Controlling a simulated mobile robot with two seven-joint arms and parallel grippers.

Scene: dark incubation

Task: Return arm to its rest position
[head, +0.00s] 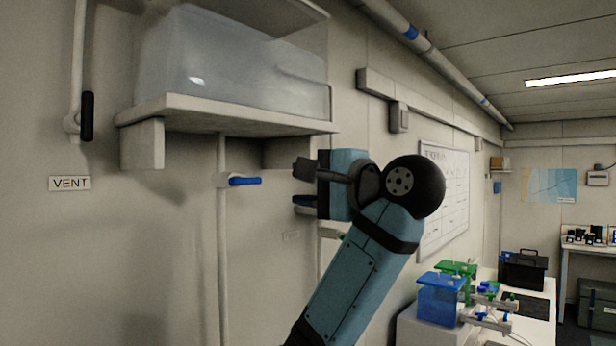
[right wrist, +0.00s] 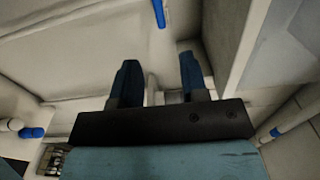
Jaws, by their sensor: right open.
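My right arm (head: 358,275) reaches up from the bottom of the head view. Its gripper (head: 301,186) points left toward the wall, with the two fingers apart and nothing between them. The open fingers also show in the right wrist view (right wrist: 160,80). A blue lever handle (head: 245,181) on a thin vertical wall pipe lies left of the fingertips in the picture, with a gap between. A blue bar (right wrist: 159,12), probably that handle, shows at the top of the wrist view, beyond the fingers. My left gripper is not in view.
A wall shelf (head: 225,117) holding a translucent bin (head: 235,66) overhangs above and left of my gripper. A black lever (head: 87,116) and a VENT label (head: 70,183) are further left. A whiteboard (head: 447,190) hangs behind the arm. A bench with blue and green equipment (head: 441,298) stands lower right.

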